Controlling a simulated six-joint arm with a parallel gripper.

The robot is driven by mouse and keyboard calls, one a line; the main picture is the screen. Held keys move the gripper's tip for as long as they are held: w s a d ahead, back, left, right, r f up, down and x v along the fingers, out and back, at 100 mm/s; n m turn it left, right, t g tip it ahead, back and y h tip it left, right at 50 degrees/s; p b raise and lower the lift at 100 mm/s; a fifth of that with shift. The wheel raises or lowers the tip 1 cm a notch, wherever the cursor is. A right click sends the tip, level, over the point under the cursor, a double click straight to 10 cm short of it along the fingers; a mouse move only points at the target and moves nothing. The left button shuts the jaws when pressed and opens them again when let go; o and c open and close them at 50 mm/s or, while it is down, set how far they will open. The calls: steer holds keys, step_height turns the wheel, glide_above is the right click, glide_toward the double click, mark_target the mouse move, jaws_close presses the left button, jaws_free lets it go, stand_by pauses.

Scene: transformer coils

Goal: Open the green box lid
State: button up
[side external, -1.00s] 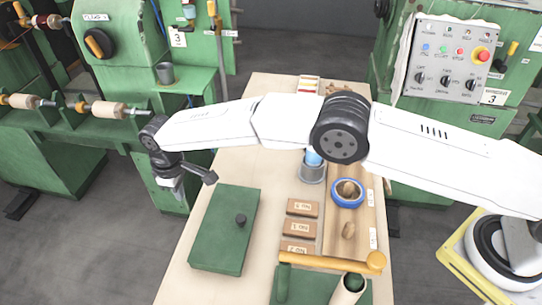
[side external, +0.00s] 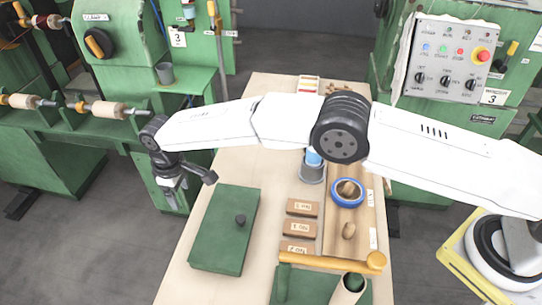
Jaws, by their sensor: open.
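The green box (side external: 215,241) sits at the left front of the pale wooden table. My gripper (side external: 174,206) hangs above and to the left of the box, beyond the table's left edge in the picture. Its fingers point down and are apart, with nothing between them. It does not touch the lid or the knob.
Labelled wooden blocks (side external: 302,208), a blue ring (side external: 347,193) and a grey cup-like piece (side external: 312,172) stand right of the box. An orange-handled mallet (side external: 330,262) lies at the front. Green machines (side external: 60,135) flank the table.

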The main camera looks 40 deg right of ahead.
step_height(320, 180, up, 7)
steer(key=shift+w+a, duration=0.35)
stand_by(0.7)
steer(key=shift+d, duration=0.1)
